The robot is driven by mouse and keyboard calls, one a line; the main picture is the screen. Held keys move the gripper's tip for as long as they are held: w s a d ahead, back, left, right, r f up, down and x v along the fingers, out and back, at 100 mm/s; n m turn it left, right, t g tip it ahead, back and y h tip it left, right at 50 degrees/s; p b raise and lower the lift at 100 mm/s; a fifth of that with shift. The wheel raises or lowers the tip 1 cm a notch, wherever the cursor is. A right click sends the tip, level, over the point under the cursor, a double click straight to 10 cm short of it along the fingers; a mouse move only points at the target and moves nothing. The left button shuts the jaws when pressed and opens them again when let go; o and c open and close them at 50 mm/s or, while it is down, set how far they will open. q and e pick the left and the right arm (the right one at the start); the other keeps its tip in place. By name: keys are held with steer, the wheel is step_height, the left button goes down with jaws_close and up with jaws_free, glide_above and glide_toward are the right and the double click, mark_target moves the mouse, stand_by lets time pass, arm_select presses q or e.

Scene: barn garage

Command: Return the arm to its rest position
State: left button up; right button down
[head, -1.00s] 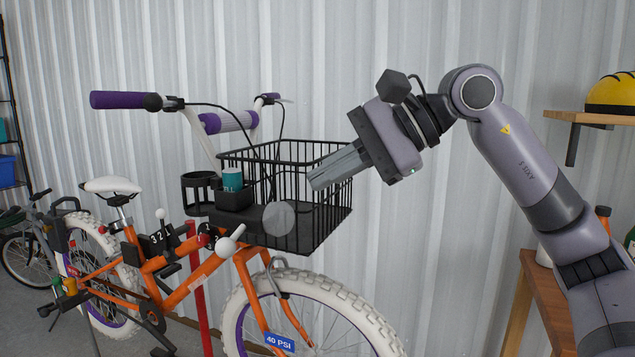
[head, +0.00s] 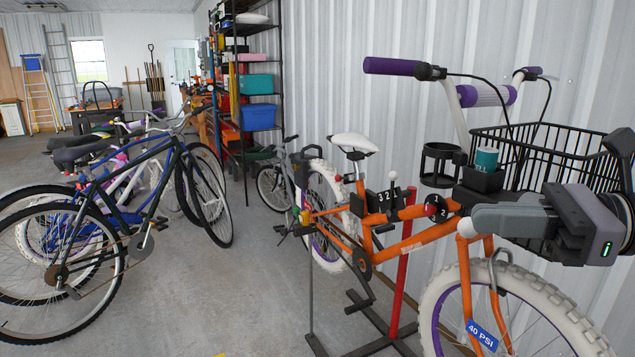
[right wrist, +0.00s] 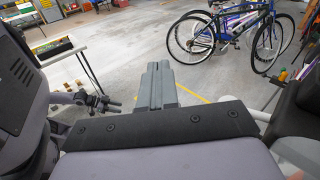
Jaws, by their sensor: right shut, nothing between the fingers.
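My right gripper (head: 478,220) is at the right of the head view, its fingers pointing left and pressed together with nothing between them. It appears in front of the orange bicycle (head: 408,246), overlapping its front fork and the black wire basket (head: 540,142). I cannot tell how far it is from the bicycle. In the right wrist view the shut fingers (right wrist: 158,70) point out over open floor. My left gripper is not in view.
Several parked bicycles (head: 140,205) stand at the left. A black shelf rack (head: 240,90) stands against the metal wall. Grey floor (head: 255,290) is clear between them. A white-topped table (right wrist: 57,47) shows at the left of the wrist view.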

step_height(320, 180, down, 26)
steer(key=w+n+t+h+p, duration=0.25)
steer(key=n+t+h, duration=0.85)
steer(key=n, duration=2.4)
steer(key=s+a+f+m+g+h+p, duration=0.1)
steer(key=s+a+f+m+g+h, duration=0.1)
steer(key=s+f+m+g, duration=0.4)
steer(key=s+a+f+m, duration=0.1)
steer(key=s+f+m, duration=0.4)
steer(key=s+f, duration=0.5)
step_height(320, 180, down, 3)
steer(key=shift+f+m+g+h, duration=0.1)
steer(key=shift+m+g+h, duration=0.2)
steer(key=shift+m, duration=0.1)
